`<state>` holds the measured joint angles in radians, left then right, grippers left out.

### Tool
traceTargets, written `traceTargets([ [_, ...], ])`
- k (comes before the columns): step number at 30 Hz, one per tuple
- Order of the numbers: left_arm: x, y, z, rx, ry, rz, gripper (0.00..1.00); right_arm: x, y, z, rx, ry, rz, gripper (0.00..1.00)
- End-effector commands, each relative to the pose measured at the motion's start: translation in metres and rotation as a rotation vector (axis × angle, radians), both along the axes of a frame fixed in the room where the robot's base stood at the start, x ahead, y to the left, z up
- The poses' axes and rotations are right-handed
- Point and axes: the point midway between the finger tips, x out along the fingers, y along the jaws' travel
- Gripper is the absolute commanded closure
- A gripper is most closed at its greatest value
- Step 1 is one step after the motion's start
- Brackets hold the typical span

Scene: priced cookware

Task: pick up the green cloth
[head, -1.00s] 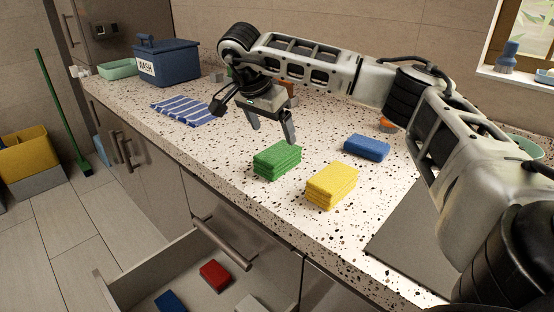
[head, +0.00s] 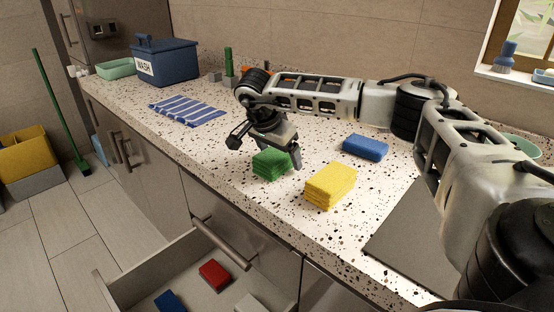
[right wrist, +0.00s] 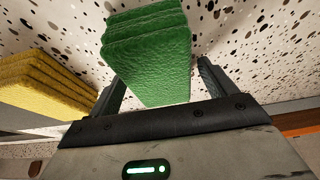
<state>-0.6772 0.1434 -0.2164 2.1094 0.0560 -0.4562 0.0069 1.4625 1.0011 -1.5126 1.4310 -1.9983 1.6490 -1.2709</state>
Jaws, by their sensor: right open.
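The green cloth (head: 270,165) is a folded stack on the speckled counter, near its front edge. My right gripper (head: 278,163) is low over it, and the fingers and wrist hide part of its top. In the right wrist view the green cloth (right wrist: 148,50) lies between the two open fingers of the right gripper (right wrist: 160,82), with a gap visible at the right finger. Nothing is gripped. My left gripper does not show.
A folded yellow cloth (head: 330,186) is close to the right of the green one. A blue cloth (head: 366,147) lies behind it. A striped towel (head: 187,110) and blue WASH bin (head: 166,62) are at the left. An open drawer (head: 180,262) is below the counter.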

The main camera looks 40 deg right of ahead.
Motion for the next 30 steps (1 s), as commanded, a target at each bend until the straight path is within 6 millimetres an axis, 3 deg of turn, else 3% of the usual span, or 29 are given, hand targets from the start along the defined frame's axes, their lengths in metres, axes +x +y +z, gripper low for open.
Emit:
traceTargets([
  [22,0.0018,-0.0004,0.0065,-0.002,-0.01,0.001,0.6,0.0003,0.0003,-0.0046,0.0,0.0,0.0,0.16],
  [23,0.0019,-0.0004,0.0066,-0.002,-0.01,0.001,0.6,0.0002,0.0003,-0.0046,0.0,0.0,0.0,0.22],
  [27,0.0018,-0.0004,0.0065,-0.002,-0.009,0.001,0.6,0.0002,0.0003,-0.0046,0.0,0.0,0.0,0.61],
  [30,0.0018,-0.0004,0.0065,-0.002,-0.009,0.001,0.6,0.0003,0.0003,-0.0043,0.0,-0.001,0.0,0.65],
])
